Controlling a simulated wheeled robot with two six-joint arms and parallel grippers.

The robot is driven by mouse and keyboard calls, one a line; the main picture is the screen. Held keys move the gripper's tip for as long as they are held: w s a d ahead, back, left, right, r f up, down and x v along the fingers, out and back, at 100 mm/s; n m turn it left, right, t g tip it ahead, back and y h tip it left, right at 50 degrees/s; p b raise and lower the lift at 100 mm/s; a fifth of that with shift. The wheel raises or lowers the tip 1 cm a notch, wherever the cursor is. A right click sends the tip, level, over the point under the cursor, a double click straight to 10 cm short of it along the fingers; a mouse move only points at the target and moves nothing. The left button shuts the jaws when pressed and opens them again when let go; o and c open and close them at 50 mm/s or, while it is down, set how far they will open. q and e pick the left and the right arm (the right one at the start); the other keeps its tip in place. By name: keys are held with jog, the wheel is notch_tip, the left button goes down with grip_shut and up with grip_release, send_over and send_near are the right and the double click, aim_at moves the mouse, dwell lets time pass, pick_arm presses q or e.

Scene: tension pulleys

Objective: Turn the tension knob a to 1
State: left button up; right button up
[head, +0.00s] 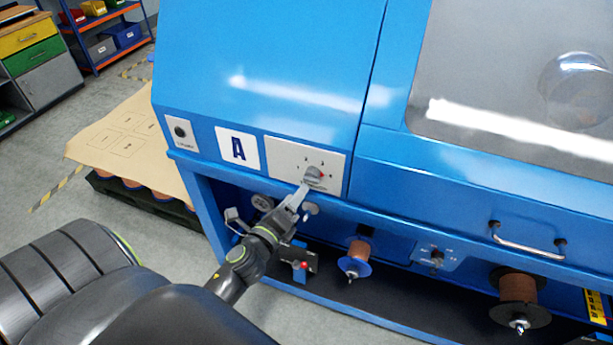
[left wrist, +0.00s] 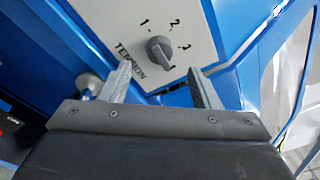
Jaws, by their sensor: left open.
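The tension knob (head: 313,174) is a grey knob on a white plate (head: 284,150) beside the big letter A, on the front of the blue machine. In the left wrist view the knob (left wrist: 160,49) shows up close, with the marks 1, 2 and 3 and the word TENSION around it. Its narrow end points down and right, toward a partly covered mark past 3. My left gripper (head: 302,192) is open, just in front of the knob. In the left wrist view its two fingertips (left wrist: 159,69) stand apart, either side of the knob's lower end; contact cannot be told.
A copper spool (head: 357,254) and a larger one (head: 517,287) hang below the panel, with a smaller knob (head: 437,258) between them. A metal handle (head: 527,241) sticks out at right. A pallet with a cardboard sheet (head: 125,142) stands at left.

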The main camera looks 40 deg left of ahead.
aim_at(307, 181)
pick_arm(q)
jog(key=w, duration=0.6)
jog(key=shift+w+a, duration=0.35)
jog(key=shift+c, duration=0.5)
jog(key=c, duration=0.9)
jog(key=shift+f, duration=0.1)
